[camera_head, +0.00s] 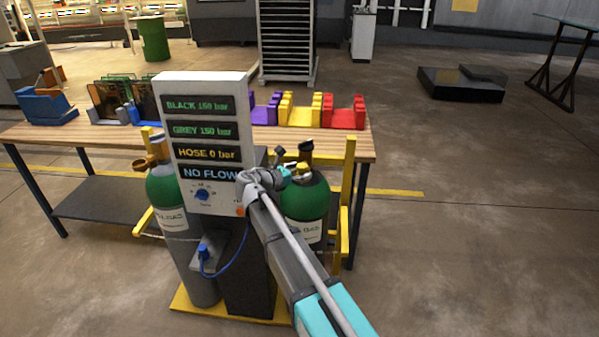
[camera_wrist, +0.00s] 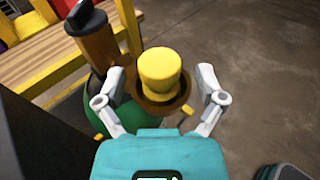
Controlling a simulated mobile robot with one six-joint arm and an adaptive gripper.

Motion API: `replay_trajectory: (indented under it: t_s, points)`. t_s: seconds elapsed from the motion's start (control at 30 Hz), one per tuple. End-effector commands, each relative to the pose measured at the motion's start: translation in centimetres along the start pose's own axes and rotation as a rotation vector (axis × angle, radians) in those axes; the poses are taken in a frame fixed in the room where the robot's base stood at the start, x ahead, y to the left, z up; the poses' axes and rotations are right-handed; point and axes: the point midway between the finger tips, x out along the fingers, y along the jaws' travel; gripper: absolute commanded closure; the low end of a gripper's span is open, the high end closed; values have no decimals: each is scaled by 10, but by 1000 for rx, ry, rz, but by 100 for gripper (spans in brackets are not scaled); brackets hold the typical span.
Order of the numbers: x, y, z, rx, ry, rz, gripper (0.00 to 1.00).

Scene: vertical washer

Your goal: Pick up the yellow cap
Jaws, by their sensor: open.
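The yellow cap (camera_wrist: 160,70) stands upright in a brown round fitting (camera_wrist: 176,105) on top of a green cylinder, seen from above in the wrist view. My gripper (camera_wrist: 160,88) is open, with one grey finger to the left of the cap and one to the right. Gaps show between the fingers and the cap, and the jaws appear empty. In the head view my gripper (camera_head: 286,172) is at the top of the right green cylinder (camera_head: 305,203). A small yellow patch shows there, but the cap is mostly hidden.
A grey control panel (camera_head: 204,135) stands left of my arm. A brown valve with a black top (camera_wrist: 95,35) rises close to the left finger. A yellow frame (camera_head: 348,190) and a wooden table (camera_head: 352,148) are behind.

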Motion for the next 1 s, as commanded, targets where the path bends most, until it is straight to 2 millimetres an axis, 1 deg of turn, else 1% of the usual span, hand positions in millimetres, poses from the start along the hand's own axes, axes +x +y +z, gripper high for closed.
replay_trajectory:
  t_s: [0.07,0.17,0.2,0.27,0.3,0.37,0.4,0.53,0.57,1.0]
  points:
    - [0,0,0,0,0,0,12]
    - [0,0,0,0,0,0,28]
    - [0,0,0,0,0,0,36]
    - [0,0,0,0,0,0,47]
    - [0,0,0,0,0,0,54]
    - [0,0,0,0,0,0,66]
    - [0,0,0,0,0,0,73]
    - [0,0,0,0,0,0,97]
    - [0,0,0,0,0,0,100]
    - [-1,0,4,0,0,0,100]
